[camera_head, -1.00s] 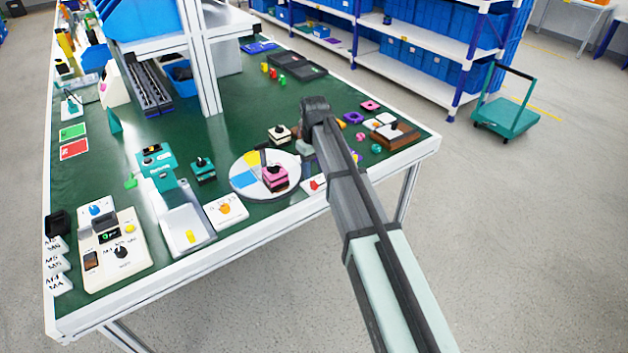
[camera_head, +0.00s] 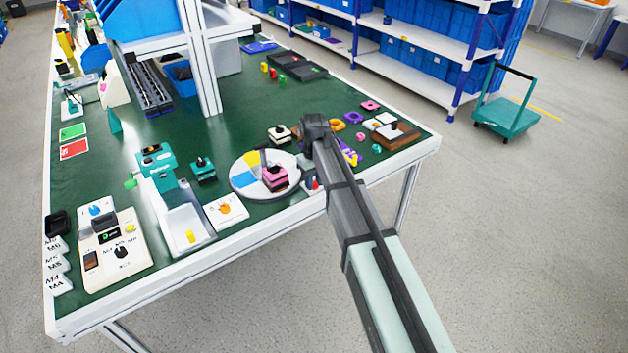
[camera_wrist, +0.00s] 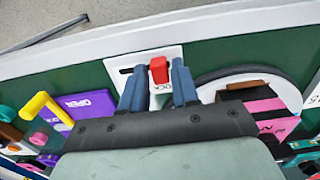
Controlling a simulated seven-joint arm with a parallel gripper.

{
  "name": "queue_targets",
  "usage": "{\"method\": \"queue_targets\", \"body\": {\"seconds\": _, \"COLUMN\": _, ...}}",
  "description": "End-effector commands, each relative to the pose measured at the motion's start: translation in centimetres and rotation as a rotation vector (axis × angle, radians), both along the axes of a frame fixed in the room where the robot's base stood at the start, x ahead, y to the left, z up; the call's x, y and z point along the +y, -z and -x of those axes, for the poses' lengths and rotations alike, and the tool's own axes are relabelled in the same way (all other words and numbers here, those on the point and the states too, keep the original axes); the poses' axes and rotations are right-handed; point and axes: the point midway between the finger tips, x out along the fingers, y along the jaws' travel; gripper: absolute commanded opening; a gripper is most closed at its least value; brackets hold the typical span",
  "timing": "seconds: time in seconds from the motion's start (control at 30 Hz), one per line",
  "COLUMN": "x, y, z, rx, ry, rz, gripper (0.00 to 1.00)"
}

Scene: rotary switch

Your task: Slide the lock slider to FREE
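The lock slider is a white plate (camera_wrist: 113,66) with a dark slot and a red knob (camera_wrist: 158,70), near the table's front edge. In the wrist view the knob stands at the slot's right part, beside a partly covered label that seems to read LOCK. No FREE label shows. My gripper (camera_wrist: 157,78) is open, with one blue finger on each side of the knob and gaps between. I cannot tell how deep the fingertips reach. In the head view my gripper (camera_head: 311,180) mostly hides the slider; only a bit of red shows.
A round coloured dial (camera_head: 243,180) with a pink block (camera_head: 274,177) lies left of my gripper. A purple OPEN box with a yellow handle (camera_wrist: 40,106) is on the other side. The white table edge (camera_wrist: 225,25) runs close by.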

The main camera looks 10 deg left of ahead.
Motion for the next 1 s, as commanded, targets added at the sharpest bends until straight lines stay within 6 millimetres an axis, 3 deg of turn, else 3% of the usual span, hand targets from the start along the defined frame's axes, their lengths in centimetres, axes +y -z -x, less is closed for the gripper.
{"method": "queue_targets", "body": {"seconds": 0.3, "x": 0.0, "y": 0.0, "z": 0.0, "rx": 0.000, "ry": 0.000, "rz": 0.000, "gripper": 0.00}}
{"method": "queue_targets", "body": {"seconds": 0.77, "x": -0.1, "y": 0.0, "z": -0.1, "rx": 0.000, "ry": 0.000, "rz": 0.000, "gripper": 0.00}}
{"method": "queue_targets", "body": {"seconds": 1.0, "x": -2.0, "y": 0.0, "z": -2.2, "rx": 0.000, "ry": 0.003, "rz": 0.000, "gripper": 0.00}}
